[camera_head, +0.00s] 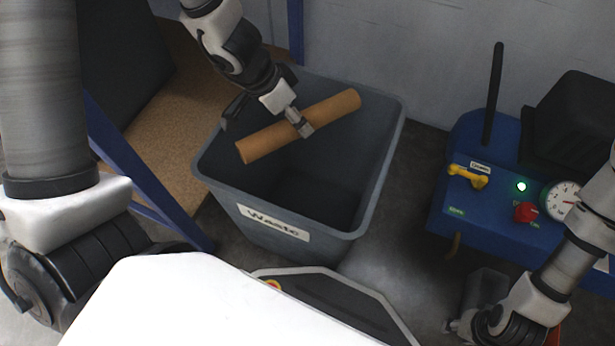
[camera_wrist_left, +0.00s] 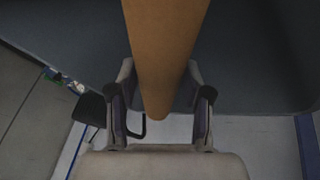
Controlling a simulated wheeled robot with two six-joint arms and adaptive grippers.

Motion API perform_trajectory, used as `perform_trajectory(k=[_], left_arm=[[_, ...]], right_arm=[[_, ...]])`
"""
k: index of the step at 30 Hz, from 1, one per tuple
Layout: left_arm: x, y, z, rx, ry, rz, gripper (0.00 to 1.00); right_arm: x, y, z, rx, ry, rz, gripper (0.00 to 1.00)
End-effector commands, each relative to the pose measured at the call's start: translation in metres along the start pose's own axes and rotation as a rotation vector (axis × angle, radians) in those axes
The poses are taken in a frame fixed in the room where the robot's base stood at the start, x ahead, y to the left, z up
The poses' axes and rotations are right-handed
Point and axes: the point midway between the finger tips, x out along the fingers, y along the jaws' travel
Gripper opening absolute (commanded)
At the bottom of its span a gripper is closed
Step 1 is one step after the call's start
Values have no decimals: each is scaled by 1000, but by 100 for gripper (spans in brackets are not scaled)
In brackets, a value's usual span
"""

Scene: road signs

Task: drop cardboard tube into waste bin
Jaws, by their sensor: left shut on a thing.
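The brown cardboard tube (camera_head: 340,106) is held by my left gripper (camera_head: 304,128) near its middle, over the opening of the grey waste bin (camera_head: 372,212). In the left wrist view the tube (camera_wrist_left: 165,50) lies between the two fingers of the left gripper (camera_wrist_left: 160,100). The bin carries a white label reading "Waste" on its front. The inside of the bin that shows looks dark and empty. My right arm is at the right edge of the head view; its gripper (camera_head: 478,305) is small and partly cut off, and its finger state is unclear.
A blue machine (camera_head: 490,215) with a yellow handle, a green light, a red knob and a gauge stands right of the bin. A brown board (camera_head: 165,125) with a blue frame is left of the bin. A pale wall is behind it.

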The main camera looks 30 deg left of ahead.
Motion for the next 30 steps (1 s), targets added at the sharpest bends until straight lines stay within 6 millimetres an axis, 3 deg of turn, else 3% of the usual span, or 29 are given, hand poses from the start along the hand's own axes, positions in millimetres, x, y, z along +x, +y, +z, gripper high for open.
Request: perform_trajectory(k=[1, 3, 4, 17, 30], left_arm=[[0, 0, 0, 0, 0, 0, 52], [0, 0, 0, 0, 0, 0, 77], [0, 0, 0, 0, 0, 0, 78], [-4, 1, -2, 1, 2, 1, 78], [-50, 10, -22, 6, 5, -2, 78]], right_arm=[[0, 0, 0, 0, 0, 0, 40], [0, 0, 0, 0, 0, 0, 40], [0, 0, 0, 0, 0, 0, 40], [0, 0, 0, 0, 0, 0, 40], [0, 0, 0, 0, 0, 0, 40]])
